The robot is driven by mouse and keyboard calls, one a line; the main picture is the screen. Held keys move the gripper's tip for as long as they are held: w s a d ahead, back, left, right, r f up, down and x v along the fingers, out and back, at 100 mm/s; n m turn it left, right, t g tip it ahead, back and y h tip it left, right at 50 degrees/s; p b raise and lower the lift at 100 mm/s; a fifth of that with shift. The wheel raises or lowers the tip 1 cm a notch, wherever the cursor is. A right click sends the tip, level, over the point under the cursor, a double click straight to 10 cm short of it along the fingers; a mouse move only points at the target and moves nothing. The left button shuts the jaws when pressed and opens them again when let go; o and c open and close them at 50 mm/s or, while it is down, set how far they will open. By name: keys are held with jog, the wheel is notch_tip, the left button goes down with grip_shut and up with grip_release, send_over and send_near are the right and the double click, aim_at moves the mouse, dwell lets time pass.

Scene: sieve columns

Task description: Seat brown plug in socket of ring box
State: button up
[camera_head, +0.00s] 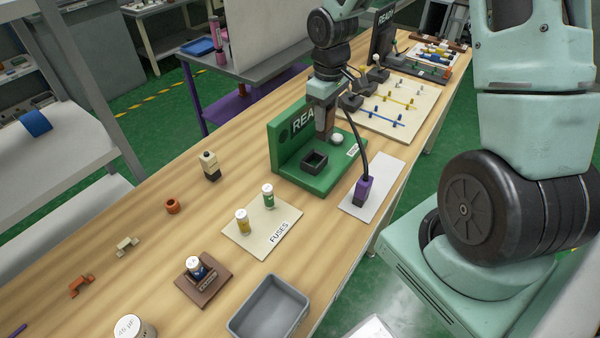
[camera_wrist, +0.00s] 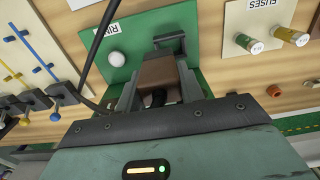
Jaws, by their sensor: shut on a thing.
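My gripper (camera_head: 322,100) is shut on the brown plug, which shows between the fingers in the wrist view (camera_wrist: 160,74). In the head view the plug (camera_head: 324,124) hangs upright above the base of the green ring box (camera_head: 290,168). The box's square black socket (camera_head: 314,161) stands open at the top, in front of and below the plug. In the wrist view the socket (camera_wrist: 170,41) lies just beyond the plug's far end. The plug looks apart from the socket, though its lower end is partly hard to see.
A white dome (camera_head: 337,139) sits on the box base beside the plug. A dark cable arches down to a purple block (camera_head: 362,188) on a pale card. A fuse board (camera_head: 262,228) and a grey bin (camera_head: 270,308) stand nearer. A peg board (camera_head: 400,108) lies behind.

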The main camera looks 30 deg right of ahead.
jog(key=shift+w+a+f, duration=0.1)
jog(key=shift+w+a, duration=0.05)
jog(key=shift+a, duration=0.4)
jog(key=shift+w+a+f, duration=0.1)
jog(key=shift+w+a, duration=0.05)
jog(key=shift+a, duration=0.4)
jog(key=shift+f, duration=4.65)
jog(key=shift+f, duration=0.2)
jog(key=o, duration=1)
jog(key=shift+r, duration=0.2)
